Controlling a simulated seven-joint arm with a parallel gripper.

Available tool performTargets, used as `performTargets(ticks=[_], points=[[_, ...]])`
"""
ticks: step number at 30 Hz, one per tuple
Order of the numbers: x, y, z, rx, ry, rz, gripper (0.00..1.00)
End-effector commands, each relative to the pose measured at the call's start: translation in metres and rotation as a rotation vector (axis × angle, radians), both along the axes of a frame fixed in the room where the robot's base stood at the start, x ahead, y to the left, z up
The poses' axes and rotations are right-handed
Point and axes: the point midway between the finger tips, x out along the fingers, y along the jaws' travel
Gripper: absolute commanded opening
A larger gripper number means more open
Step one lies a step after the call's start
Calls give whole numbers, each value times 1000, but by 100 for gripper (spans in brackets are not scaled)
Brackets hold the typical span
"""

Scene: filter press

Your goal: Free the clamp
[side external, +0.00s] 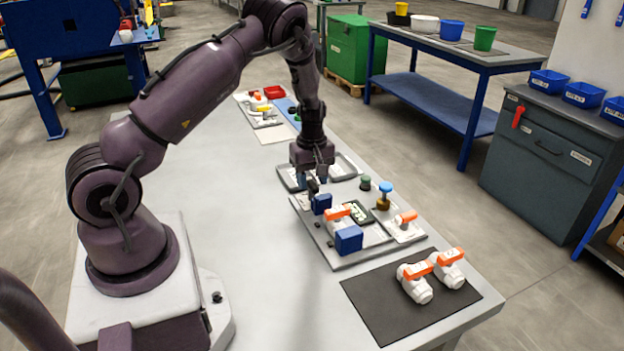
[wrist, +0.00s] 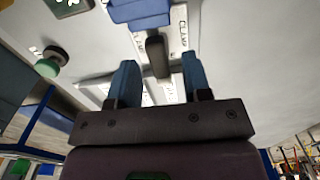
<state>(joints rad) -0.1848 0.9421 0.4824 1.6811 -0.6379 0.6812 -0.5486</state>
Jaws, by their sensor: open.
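The clamp shows in the wrist view as a blue block (wrist: 140,12) with a dark grey handle (wrist: 157,55), beside a white plate whose partly visible label appears to read CLAMP (wrist: 182,30). My gripper (side external: 311,184) points down just above and behind that block. In the wrist view my gripper (wrist: 158,68) is open, its two blue fingers apart with the dark handle between and just beyond the tips. I cannot tell whether a finger touches it.
A second blue block (side external: 349,239) and a white valve with an orange handle (side external: 340,212) share the tray. A blue-topped knob (side external: 385,190) and a green knob (side external: 365,183) stand behind. Two more valves (side external: 430,272) sit on a dark mat (side external: 375,308). The left tabletop is clear.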

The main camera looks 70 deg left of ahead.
Motion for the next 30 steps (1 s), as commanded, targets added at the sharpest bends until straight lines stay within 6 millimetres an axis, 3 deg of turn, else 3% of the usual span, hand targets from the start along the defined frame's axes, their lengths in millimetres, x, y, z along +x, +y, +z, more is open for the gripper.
performTargets(ticks=[16, 21, 30], points=[[1, 0, 107, 1, -4, -3, 45], [0, 0, 122, 0, -1, -1, 45], [0, 0, 125, 0, 0, -1, 45]])
